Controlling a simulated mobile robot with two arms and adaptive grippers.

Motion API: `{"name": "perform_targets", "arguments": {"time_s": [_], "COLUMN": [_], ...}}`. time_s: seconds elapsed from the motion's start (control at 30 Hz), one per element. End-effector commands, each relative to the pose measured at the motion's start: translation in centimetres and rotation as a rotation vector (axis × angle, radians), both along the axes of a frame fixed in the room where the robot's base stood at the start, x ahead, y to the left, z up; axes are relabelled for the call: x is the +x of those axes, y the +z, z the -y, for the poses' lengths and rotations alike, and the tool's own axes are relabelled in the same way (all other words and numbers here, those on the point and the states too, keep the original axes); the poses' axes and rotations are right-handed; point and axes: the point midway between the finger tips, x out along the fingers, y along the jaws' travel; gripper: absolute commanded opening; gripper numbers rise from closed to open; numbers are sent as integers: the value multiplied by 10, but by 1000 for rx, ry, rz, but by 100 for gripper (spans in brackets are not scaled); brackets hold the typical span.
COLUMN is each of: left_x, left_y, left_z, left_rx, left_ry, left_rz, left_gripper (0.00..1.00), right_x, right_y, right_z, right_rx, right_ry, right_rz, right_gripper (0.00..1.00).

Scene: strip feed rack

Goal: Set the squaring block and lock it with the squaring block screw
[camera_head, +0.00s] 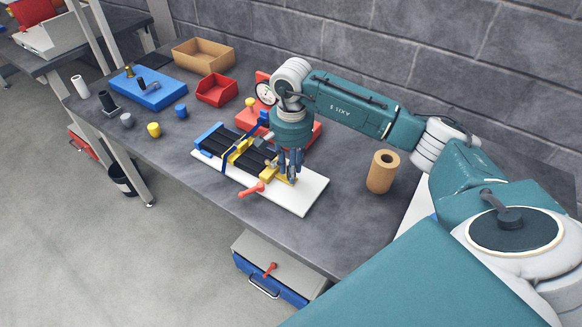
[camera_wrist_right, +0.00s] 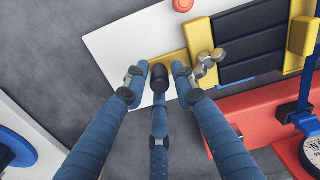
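The strip feed rack, with black slats in yellow and blue frames (camera_head: 222,148), lies on a white board (camera_head: 310,195) on the bench. My right gripper (camera_head: 289,176) points down over the yellow block (camera_head: 279,178) at the rack's near right end. In the right wrist view its blue fingertips (camera_wrist_right: 160,70) stand around a dark round knob (camera_wrist_right: 161,74) above a yellow plate (camera_wrist_right: 172,66). I cannot tell whether they touch the knob, or whether it is the squaring block screw. A metal fitting (camera_wrist_right: 207,62) is beside it. My left gripper is not in view.
A red lever (camera_head: 251,190) sticks out at the rack's front. A red fixture (camera_head: 306,131) with a dial gauge (camera_head: 266,92) stands close behind. A brown cylinder (camera_head: 382,172) stands to the right. A red bin (camera_head: 216,90), cardboard box (camera_head: 203,56) and blue tray (camera_head: 149,89) are farther left.

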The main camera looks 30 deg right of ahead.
Motion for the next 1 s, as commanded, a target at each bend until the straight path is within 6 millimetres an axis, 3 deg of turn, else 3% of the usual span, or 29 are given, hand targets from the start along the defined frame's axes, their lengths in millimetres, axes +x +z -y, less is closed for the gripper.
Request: {"name": "perform_targets", "arguments": {"time_s": [0.03,0.1,0.4,0.8,1.0], "left_x": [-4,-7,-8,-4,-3], "left_y": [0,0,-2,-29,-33], "left_z": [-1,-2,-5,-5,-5], "left_rx": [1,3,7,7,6], "left_ry": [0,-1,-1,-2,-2], "left_rz": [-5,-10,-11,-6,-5], "left_gripper": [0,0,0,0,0], "right_x": [0,0,-4,-78,-93], "right_y": [0,0,0,-3,0], "right_z": [0,0,3,35,40], "right_rx": [0,0,-2,-5,-4], "right_ry": [0,0,0,-3,-3], "right_rz": [0,0,1,1,3], "right_gripper": [11,0,0,0,0]}}
